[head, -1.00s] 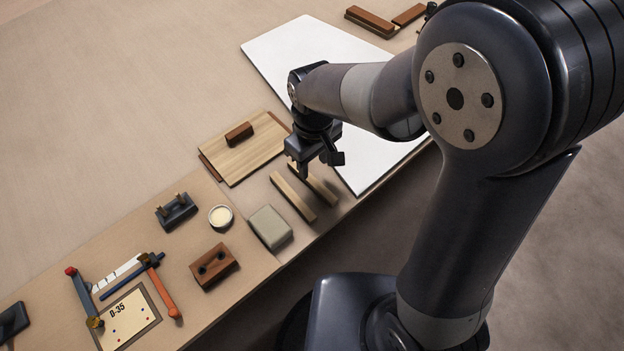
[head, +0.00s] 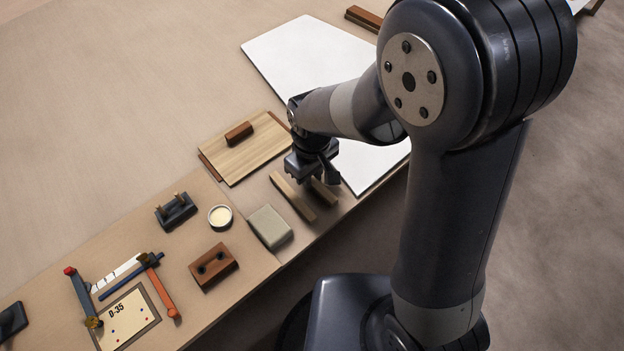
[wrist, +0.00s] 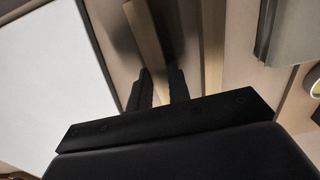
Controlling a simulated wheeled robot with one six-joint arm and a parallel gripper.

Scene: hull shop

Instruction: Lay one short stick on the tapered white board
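Two short wooden sticks lie side by side near the front edge of the bench: the left stick (head: 292,197) and the right stick (head: 325,193), partly hidden by my gripper. My gripper (head: 320,181) is over the right stick. In the wrist view my gripper (wrist: 160,78) is open, with its fingers apart on either side of the line of that stick (wrist: 146,32); I cannot tell how far above it they are. The other stick (wrist: 213,55) lies to the right there. The tapered white board (head: 305,62) lies behind, partly covered by my arm; it also fills the wrist view's left (wrist: 45,85).
A grey-green block (head: 270,227) sits left of the sticks. A wooden board (head: 245,157) bears a brown block (head: 239,132). A round tin (head: 220,216), a brown two-hole block (head: 214,266) and a dark two-peg block (head: 175,211) stand further left. The white board's visible surface is clear.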

